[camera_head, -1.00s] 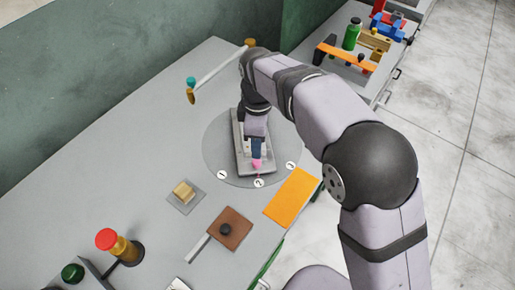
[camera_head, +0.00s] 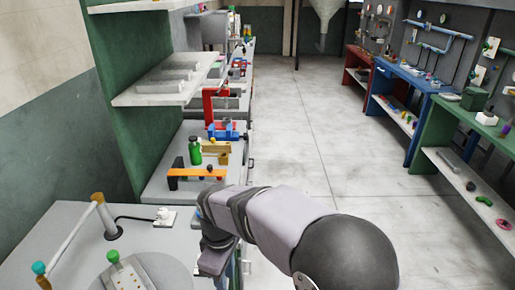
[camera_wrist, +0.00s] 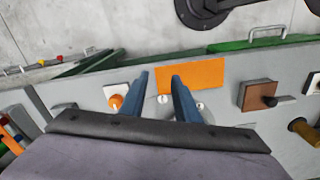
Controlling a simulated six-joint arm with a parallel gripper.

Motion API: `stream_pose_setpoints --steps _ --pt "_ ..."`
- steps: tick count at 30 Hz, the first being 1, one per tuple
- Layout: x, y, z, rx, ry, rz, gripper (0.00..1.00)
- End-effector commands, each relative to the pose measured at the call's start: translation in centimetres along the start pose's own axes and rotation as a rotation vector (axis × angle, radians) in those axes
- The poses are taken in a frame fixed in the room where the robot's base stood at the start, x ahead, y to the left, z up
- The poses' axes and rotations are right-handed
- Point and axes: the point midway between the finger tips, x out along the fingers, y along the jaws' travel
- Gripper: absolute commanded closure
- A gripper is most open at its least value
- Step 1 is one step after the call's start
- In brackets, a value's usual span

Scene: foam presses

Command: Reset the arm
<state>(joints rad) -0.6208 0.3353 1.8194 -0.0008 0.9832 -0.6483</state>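My arm reaches from the bottom right of the head view to the right edge of the near grey bench (camera_head: 40,275). Its end (camera_head: 212,262) hangs low there, and the fingertips cannot be made out. In the wrist view my gripper (camera_wrist: 161,76) shows two blue fingers apart, with nothing held between them. A round grey plate (camera_head: 172,276) with a green-knobbed device (camera_head: 125,277) sits at the bottom left of the head view, partly cut off.
A bar (camera_head: 75,238) with teal and orange ends stands at the bench's left. A white socket block (camera_head: 165,217) is at its back edge. Behind it, another bench holds a green bottle (camera_head: 195,151) and an orange bar (camera_head: 197,173). The floor (camera_head: 300,140) is open.

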Motion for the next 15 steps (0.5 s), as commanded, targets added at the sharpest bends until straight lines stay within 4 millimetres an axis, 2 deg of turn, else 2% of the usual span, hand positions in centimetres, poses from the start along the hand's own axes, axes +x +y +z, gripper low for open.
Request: stream_pose_setpoints --steps 1,3,6,10,12,15 --pt "0.0 1.1 3.5 0.145 0.000 0.000 0.71" --pt "0.3 1.7 7.8 0.335 0.000 0.001 0.71" --pt "0.9 1.6 13.5 0.597 0.000 0.002 0.71" --pt "1.9 0.2 19.4 0.891 0.000 0.002 0.71" --pt "2.4 -0.8 21.6 1.017 -0.001 0.002 0.71" --pt "3.0 -2.0 23.9 1.150 -0.002 0.002 0.71"
